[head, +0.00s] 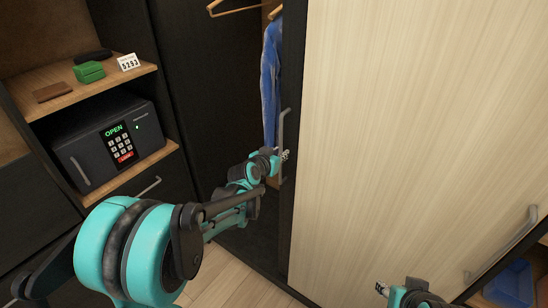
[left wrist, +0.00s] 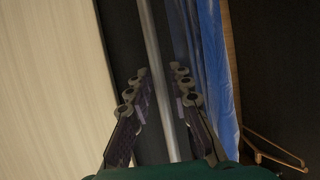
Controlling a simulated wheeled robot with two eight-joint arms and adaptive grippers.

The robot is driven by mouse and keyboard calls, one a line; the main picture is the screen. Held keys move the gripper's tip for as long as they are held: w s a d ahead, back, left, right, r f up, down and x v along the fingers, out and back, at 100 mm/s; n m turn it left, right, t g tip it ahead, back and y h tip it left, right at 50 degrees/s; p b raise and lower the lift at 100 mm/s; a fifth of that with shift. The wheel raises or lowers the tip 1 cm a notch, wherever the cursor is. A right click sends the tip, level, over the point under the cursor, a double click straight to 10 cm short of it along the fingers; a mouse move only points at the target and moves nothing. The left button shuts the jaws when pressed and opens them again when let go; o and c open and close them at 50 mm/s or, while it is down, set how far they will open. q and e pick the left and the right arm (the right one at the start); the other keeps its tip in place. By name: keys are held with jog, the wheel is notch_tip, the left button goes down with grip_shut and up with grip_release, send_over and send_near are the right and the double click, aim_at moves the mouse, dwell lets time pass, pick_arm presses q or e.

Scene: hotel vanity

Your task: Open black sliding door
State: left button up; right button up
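The sliding door has a pale wood panel (head: 400,130) with a black edge strip (head: 293,60). A grey vertical bar handle (head: 283,128) sits on that strip; it also shows in the left wrist view (left wrist: 152,40). The closet stands partly open left of the strip. My left gripper (head: 284,156) is at the lower part of the handle. In the left wrist view its fingers (left wrist: 160,72) are open, with the bar running between them; contact cannot be told. My right gripper (head: 382,288) is low in front of the pale panel; its fingers are too small to judge.
A blue garment (head: 270,85) and wooden hanger (head: 236,10) are in the opening. Left are a safe (head: 75,150) reading OPEN, a green box (head: 89,71) and a number card (head: 128,62). Another handle (head: 510,245) and a blue bin (head: 512,285) are at right.

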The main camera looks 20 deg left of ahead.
pick_arm(q)
jog(key=v, duration=1.1)
jog(key=shift+s, duration=0.15)
jog(key=s+d+f+n+g+y+b, duration=0.1)
jog(key=s+f+g, duration=0.2)
jog(key=s, duration=0.9)
jog(key=s+d+f+g+y+b, duration=0.1)
jog(key=s+f+g, duration=0.2)
jog(key=s+f, duration=0.4)
jog(key=s, duration=0.6)
jog(key=shift+s+d+f+n, duration=0.2)
jog(key=shift+d+f+n, duration=0.1)
jog(key=shift+n, duration=0.1)
jog(key=shift+w+a, duration=0.1)
jog(key=shift+a, duration=0.05)
